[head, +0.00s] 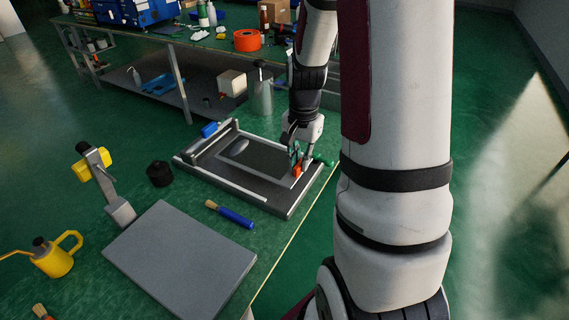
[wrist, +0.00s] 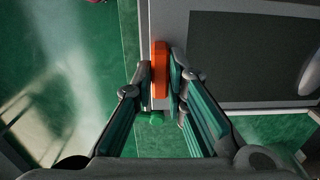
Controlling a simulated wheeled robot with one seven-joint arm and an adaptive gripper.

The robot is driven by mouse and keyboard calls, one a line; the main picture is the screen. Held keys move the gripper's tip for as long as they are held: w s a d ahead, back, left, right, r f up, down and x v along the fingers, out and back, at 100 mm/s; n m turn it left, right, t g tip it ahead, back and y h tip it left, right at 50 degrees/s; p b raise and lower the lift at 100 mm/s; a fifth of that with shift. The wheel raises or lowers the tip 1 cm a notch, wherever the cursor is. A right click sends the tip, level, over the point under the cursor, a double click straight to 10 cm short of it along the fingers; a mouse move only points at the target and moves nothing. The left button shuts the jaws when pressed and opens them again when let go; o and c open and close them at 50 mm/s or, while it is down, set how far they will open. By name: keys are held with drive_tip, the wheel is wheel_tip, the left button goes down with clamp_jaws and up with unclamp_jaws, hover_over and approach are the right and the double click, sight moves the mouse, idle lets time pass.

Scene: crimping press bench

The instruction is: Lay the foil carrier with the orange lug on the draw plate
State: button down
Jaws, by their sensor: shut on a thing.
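The foil carrier (head: 262,157) is a flat light-grey frame around a dark sheet, with an orange lug (head: 297,171) at its right end. In the wrist view the lug (wrist: 160,70) stands between my fingertips, and the carrier's dark sheet (wrist: 245,55) spreads to the right. My gripper (wrist: 161,85) is shut on the lug. In the head view my gripper (head: 298,160) is at the right side of the draw plate (head: 283,204), a dark framed bed with the carrier over it. I cannot tell whether the carrier rests fully on it.
A green knob (head: 323,159) is at the plate's right side. A blue-handled brush (head: 230,214), a grey slab (head: 180,262), a black cup (head: 159,173) and a yellow oil can (head: 55,258) lie left and in front. A metal canister (head: 262,93) stands behind.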

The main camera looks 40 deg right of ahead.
sight(286, 164)
drive_tip(key=w, duration=0.4)
drive_tip(key=shift+w+a+f, duration=0.25)
drive_tip(key=shift+a, duration=0.1)
drive_tip(key=shift+f, duration=1.7)
drive_tip(key=shift+f+b, duration=0.15)
drive_tip(key=shift+b, duration=0.15)
drive_tip(key=c, duration=1.7)
unclamp_jaws()
drive_tip(key=shift+o, duration=0.5)
